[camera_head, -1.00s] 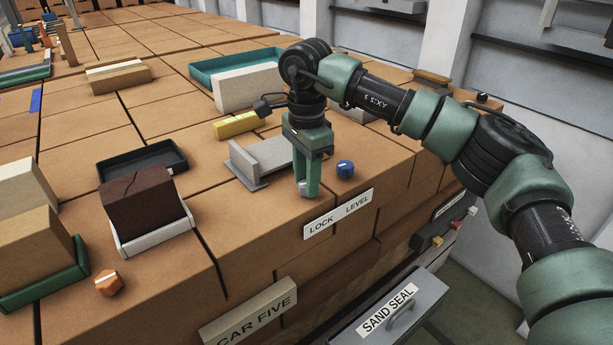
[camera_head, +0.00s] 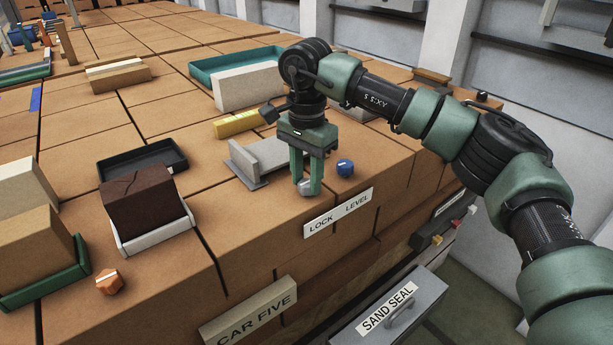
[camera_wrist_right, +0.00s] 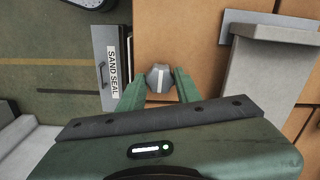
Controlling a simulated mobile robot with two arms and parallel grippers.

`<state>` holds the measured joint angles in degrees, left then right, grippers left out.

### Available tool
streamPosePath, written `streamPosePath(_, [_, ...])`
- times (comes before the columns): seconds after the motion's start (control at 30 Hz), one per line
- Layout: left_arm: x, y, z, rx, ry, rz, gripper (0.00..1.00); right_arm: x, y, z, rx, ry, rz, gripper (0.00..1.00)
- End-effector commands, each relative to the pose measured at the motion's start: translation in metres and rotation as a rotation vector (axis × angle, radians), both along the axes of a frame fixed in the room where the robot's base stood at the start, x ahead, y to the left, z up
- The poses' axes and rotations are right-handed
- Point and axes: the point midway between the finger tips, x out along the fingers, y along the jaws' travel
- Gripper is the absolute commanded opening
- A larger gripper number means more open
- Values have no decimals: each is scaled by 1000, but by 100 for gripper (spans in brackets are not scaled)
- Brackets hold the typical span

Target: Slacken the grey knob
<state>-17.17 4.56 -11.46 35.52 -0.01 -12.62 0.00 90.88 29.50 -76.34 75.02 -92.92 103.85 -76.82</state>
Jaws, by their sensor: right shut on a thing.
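The grey knob (camera_head: 304,189) is a small faceted knob near the front edge of the brick top, behind the "LOCK" label. In the right wrist view the knob (camera_wrist_right: 159,73) shows a pale line across its top, running roughly up and down the picture. My right gripper (camera_head: 307,184) points down over the knob with one finger on each side of it, shut on it. The two fingertips also show in the wrist view (camera_wrist_right: 160,82) on either side of the knob. My left gripper is in neither view.
A blue knob (camera_head: 345,168) stands close to the right of the gripper. A grey angled block (camera_head: 262,157) is just behind to the left. An orange knob (camera_head: 109,282) sits at the front left. The "SAND SEAL" drawer (camera_head: 388,312) is below.

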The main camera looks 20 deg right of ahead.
Motion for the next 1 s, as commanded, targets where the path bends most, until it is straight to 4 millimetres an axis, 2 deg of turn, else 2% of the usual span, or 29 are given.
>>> streamPosePath(0.1, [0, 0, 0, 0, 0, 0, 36, 2, 0, 4, 4, -10, -3, 0])
streamPosePath(0.13, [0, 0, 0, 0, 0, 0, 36, 2, 0, 4, 4, -10, -3, 39])
streamPosePath(0.2, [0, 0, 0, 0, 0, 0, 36, 2, 0, 4, 3, -9, -3, 55])
streamPosePath(0.57, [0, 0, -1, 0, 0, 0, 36, 1, 0, 4, 1, -4, -2, 55])
streamPosePath(1.0, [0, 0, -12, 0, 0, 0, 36, 2, 0, 70, 1, -6, -4, 55])
